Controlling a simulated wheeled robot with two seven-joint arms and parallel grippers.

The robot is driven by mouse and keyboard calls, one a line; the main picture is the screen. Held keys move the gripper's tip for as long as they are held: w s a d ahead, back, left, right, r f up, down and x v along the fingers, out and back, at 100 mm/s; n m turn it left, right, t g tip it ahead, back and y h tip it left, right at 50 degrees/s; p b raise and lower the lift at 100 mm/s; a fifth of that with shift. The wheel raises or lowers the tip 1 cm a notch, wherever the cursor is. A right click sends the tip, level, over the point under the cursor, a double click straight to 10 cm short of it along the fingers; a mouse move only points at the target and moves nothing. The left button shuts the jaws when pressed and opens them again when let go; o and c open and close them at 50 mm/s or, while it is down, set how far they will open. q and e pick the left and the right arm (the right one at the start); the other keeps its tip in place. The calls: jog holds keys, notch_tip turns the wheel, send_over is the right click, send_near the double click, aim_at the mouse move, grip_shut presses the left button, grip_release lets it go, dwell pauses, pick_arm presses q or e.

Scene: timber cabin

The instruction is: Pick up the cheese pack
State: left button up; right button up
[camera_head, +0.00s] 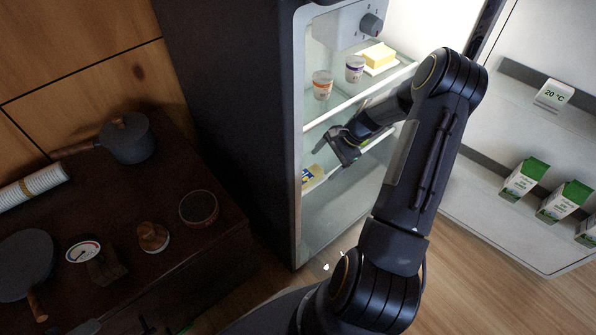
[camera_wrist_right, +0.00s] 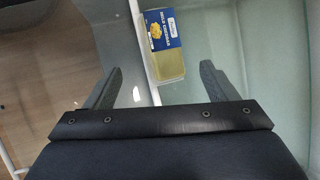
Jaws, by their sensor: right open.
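The cheese pack (camera_wrist_right: 166,44) is yellow with a dark blue label. In the right wrist view it lies on a glass fridge shelf, ahead of my right gripper (camera_wrist_right: 159,80) and between the lines of its two fingers, nearer the right finger. In the head view the pack (camera_head: 312,178) shows at the left of a lower shelf, partly cut off by the fridge wall. My right gripper (camera_head: 334,150) is inside the fridge, open and empty, apart from the pack. My left gripper is not in view.
The open fridge has an upper shelf (camera_head: 345,108) with two cups (camera_head: 322,84) and butter (camera_head: 377,55). Its door (camera_head: 480,195) holds several green-white cartons (camera_head: 524,178). A dark table (camera_head: 150,215) at left carries a pot (camera_head: 127,138), pan and small items.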

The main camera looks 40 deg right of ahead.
aim_at(312, 174)
jog(key=shift+w+r, duration=0.1)
jog(key=shift+w, duration=0.1)
jog(key=shift+w+a+f, duration=0.1)
jog(key=shift+a+f, duration=0.15)
jog(key=shift+f, duration=0.05)
jog(key=shift+b+x, duration=0.6)
jog(key=shift+x, duration=0.3)
jog(key=b+x, duration=0.2)
jog(key=x, duration=0.2)
jog(key=shift+a+f+b, duration=0.15)
jog(key=shift+b, duration=0.15)
jog(key=shift+a+f, duration=0.2)
jog(key=shift+f, duration=0.1)
jog(key=shift+r, duration=0.1)
jog(key=shift+f, duration=0.3)
jog(key=shift+r, duration=0.1)
jog(key=c, duration=1.3)
